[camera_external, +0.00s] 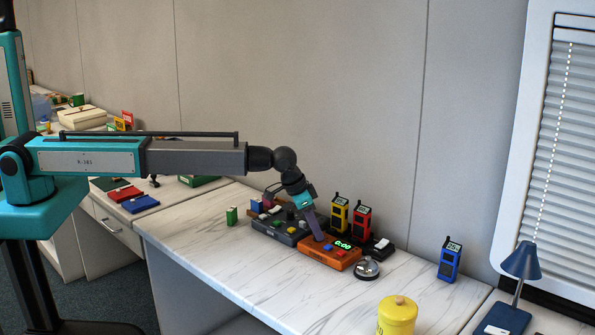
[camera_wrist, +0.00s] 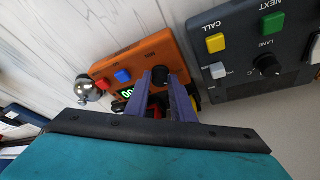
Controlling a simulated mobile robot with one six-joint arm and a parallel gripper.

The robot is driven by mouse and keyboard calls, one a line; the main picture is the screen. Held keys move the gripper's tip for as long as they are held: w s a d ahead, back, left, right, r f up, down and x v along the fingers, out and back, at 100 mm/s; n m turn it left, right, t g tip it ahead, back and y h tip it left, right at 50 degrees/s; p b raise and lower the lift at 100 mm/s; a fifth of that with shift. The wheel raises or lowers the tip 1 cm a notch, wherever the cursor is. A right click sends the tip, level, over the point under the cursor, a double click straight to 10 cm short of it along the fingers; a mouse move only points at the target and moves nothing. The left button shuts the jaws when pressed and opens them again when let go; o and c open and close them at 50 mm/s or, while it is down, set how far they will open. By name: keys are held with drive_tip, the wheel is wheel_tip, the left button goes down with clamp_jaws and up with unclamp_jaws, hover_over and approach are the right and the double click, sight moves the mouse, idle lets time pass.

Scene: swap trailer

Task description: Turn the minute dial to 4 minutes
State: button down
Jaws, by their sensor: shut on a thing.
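The orange timer box (camera_external: 330,253) sits on the white marble counter, with a green display (camera_external: 343,244) that seems to read 0:08. In the wrist view the box (camera_wrist: 139,55) carries a red button (camera_wrist: 102,84), a blue button (camera_wrist: 122,76) and a black dial (camera_wrist: 160,74) beside the "MIN" label. My gripper (camera_wrist: 160,73) has its purple fingers on either side of this dial, shut on it. In the external view my gripper (camera_external: 320,238) reaches down onto the left part of the box and hides the dial.
A dark grey panel (camera_external: 283,232) with several buttons and a knob stands close on the left. A silver bell (camera_external: 367,268) is at the right. Yellow (camera_external: 339,214) and red (camera_external: 361,221) radios stand behind.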

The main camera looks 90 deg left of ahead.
drive_tip(key=shift+a+m+h+b, duration=0.15)
drive_tip(key=shift+m+h+b, duration=0.65)
drive_tip(key=shift+m, duration=1.4)
drive_tip(key=c, duration=1.5)
unclamp_jaws()
drive_tip(key=shift+c, duration=0.2)
drive_tip(key=shift+r, duration=0.15)
drive_tip(key=b+v, duration=0.2)
drive_tip(key=v, duration=1.1)
drive_tip(key=shift+r, duration=0.3)
drive_tip(key=shift+a, duration=0.1)
